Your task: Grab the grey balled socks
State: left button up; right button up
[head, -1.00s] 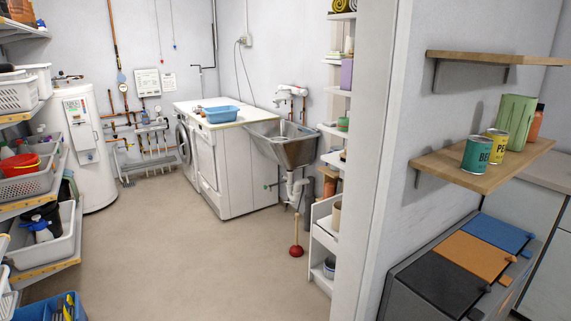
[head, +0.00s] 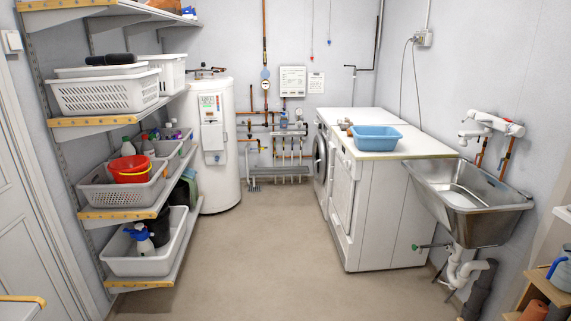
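I cannot make out grey balled socks for certain. A small brownish-grey lump (head: 345,124) lies on top of the white machines, just left of the blue tub (head: 375,139); it is too small to tell what it is. The steel washtub basin (head: 480,205) hangs on the right wall under a white tap; its inside shows only partly, and I see no socks in it. Neither of my grippers is in view.
White washing machines (head: 385,215) stand right of centre. Shelves with baskets (head: 105,95) and a red bucket (head: 131,170) line the left. A white water heater (head: 215,150) stands at the back. The floor (head: 265,250) between is clear. Pipes (head: 462,268) hang under the basin.

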aim_at(344, 126)
jog(key=i+u, duration=0.1)
jog(key=i, duration=1.95)
jog(key=i+z, duration=0.1)
jog(key=i, duration=0.6)
jog(key=i+j+z, duration=0.1)
jog(key=i, duration=0.55)
jog(key=i+j+z, duration=0.1)
jog(key=i, duration=0.55)
jog(key=j, duration=0.1)
